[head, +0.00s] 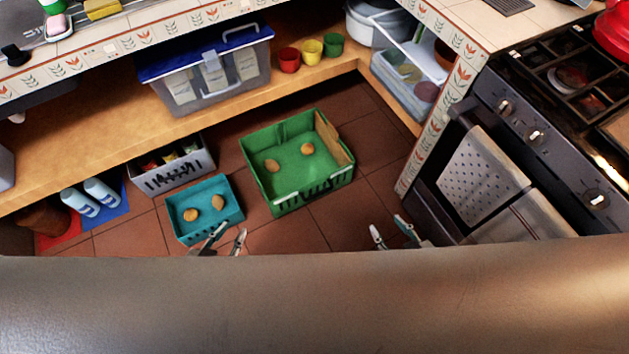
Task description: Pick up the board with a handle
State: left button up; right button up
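A flat tan wooden piece (334,138) stands along the right inner side of the green crate (268,201) on the floor. It looks like a board, but I cannot make out a handle. My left gripper (229,236) is open and empty, at the near edge of the blue tray (181,228). My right gripper (390,229) is open and empty over the floor, to the right of and nearer than the green crate. The lower parts of both grippers are hidden by a large grey-brown surface along the bottom.
Two round brown items lie in the green crate and two in the blue tray. A grey basket (180,176) and blue-white bottles (100,191) stand at left. A lidded clear box (210,85) and cups sit on the low shelf. The oven (460,215) bounds the right.

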aim_at(328, 135)
jog(key=z, duration=0.85)
jog(key=j+z, duration=0.1)
jog(key=z, duration=0.25)
jog(key=i+j+z, duration=0.1)
jog(key=z, duration=0.3)
jog(key=j+z, duration=0.15)
jog(key=z, duration=0.2)
jog(key=j, duration=0.55)
jog(key=i+j, duration=0.15)
jog(key=j, duration=0.4)
